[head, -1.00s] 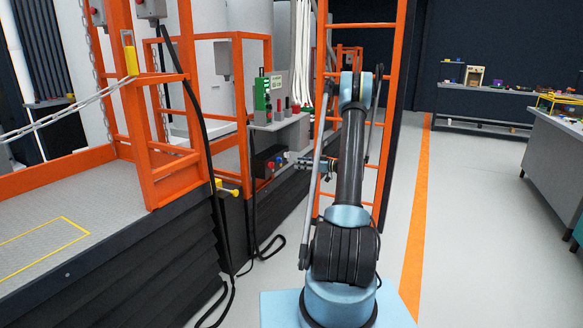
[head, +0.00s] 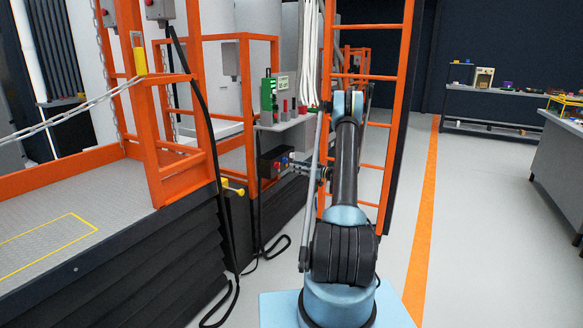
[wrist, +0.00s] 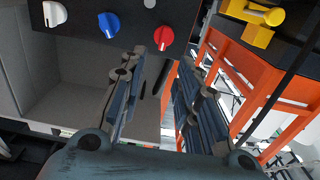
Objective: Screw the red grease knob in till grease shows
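The red knob (wrist: 163,38) with a white pointer mark sits on a dark panel (wrist: 90,20) at the top of the wrist view. A blue knob (wrist: 109,24) and a white knob (wrist: 55,13) are to its left. My gripper (wrist: 160,65) is open and empty, its two fingers apart below the red knob. In the head view the dark control box (head: 267,170) is on the lift's side, and my gripper (head: 303,163) is just right of it, partly hidden by my arm. I see no grease.
A yellow handle (wrist: 257,20) is right of the knobs in the wrist view. An orange ladder (head: 404,70) stands behind my arm. Black cables (head: 232,240) hang left of the box. The floor (head: 480,220) is clear to the right.

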